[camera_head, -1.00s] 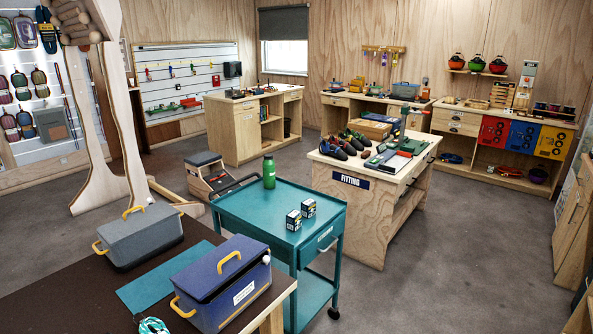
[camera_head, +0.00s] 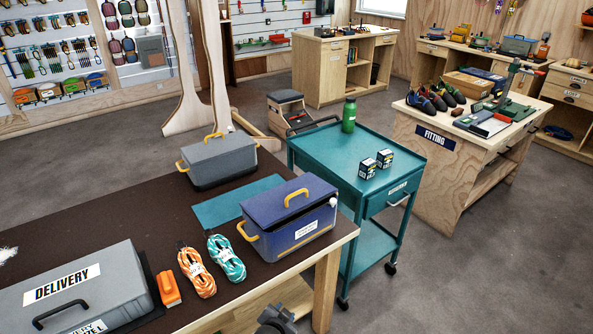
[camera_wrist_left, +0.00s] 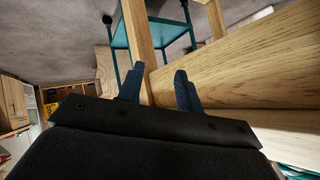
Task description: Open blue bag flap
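The blue bag (camera_head: 284,240) stands on the dark-topped table (camera_head: 120,205), near its right edge. It is box-shaped, with yellow handles and a white label on its front. Its flap (camera_head: 270,207) lies over the top, with a yellow handle on it and a white knob at its right end. My left gripper (camera_wrist_left: 158,82) is open and empty in the left wrist view, with a wooden table leg showing beyond its fingers. A dark part of mine shows at the bottom of the head view, low beside the table leg and apart from the bag. My right gripper is not recognisable in view.
A grey bag (camera_head: 218,166) stands behind the blue one, by a teal mat (camera_head: 212,214). Orange rope (camera_head: 197,273), teal rope (camera_head: 226,258) and a grey delivery case (camera_head: 80,292) lie to the left. A teal cart (camera_head: 335,165) stands close right of the table.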

